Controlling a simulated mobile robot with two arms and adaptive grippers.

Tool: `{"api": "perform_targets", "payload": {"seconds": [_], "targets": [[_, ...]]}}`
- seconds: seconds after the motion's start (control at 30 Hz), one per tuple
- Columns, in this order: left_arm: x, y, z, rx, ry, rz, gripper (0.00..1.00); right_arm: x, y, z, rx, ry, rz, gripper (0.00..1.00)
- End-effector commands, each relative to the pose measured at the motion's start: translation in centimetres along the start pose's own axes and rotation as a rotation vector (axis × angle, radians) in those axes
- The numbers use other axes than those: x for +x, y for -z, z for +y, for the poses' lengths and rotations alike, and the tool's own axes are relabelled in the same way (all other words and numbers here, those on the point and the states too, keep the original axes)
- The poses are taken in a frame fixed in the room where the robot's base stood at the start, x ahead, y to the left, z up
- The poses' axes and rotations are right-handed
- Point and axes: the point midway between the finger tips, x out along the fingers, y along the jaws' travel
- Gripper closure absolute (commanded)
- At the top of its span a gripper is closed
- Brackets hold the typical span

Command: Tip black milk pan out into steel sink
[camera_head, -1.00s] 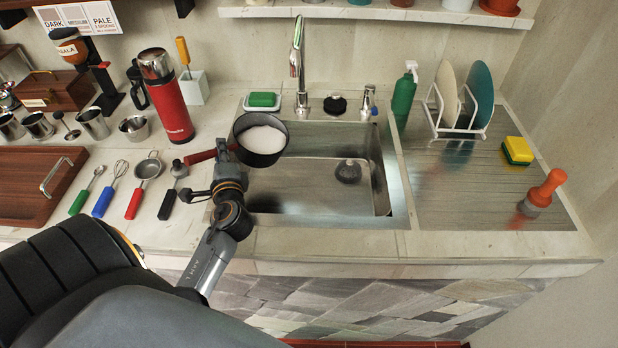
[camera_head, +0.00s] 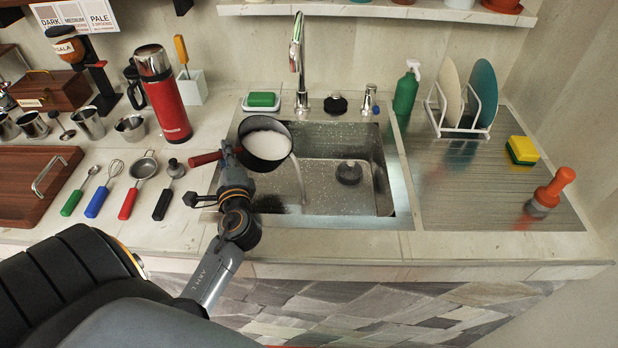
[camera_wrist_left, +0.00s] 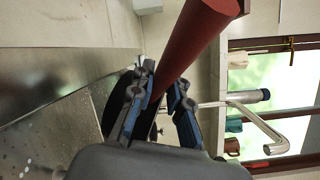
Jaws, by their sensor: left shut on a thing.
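The black milk pan (camera_head: 266,160) is tilted to the right over the left part of the steel sink (camera_head: 378,190). White liquid (camera_head: 264,144) is in it, and a thin white stream (camera_head: 299,180) runs from its right rim down into the basin. Its red-brown handle (camera_head: 207,158) points left; it also shows in the left wrist view (camera_wrist_left: 195,38). My left gripper (camera_head: 226,165) is shut on the handle; its fingers show around it in the left wrist view (camera_wrist_left: 160,100). My right gripper is not in view.
The tap (camera_head: 298,65) stands behind the sink, with a green sponge (camera_head: 262,100) in a dish to its left. A green spray bottle (camera_head: 405,90) and a plate rack (camera_head: 452,125) are on the right. Utensils and a red flask (camera_head: 166,105) are on the left.

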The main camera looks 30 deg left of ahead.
Motion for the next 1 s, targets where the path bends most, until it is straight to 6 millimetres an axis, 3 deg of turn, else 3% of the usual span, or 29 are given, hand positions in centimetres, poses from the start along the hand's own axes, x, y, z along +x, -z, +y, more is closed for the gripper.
{"api": "perform_targets", "payload": {"seconds": [1.0], "targets": [[-0.4,0.6,-0.2,0.037,0.032,-0.013,1.00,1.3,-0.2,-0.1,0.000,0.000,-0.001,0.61]]}}
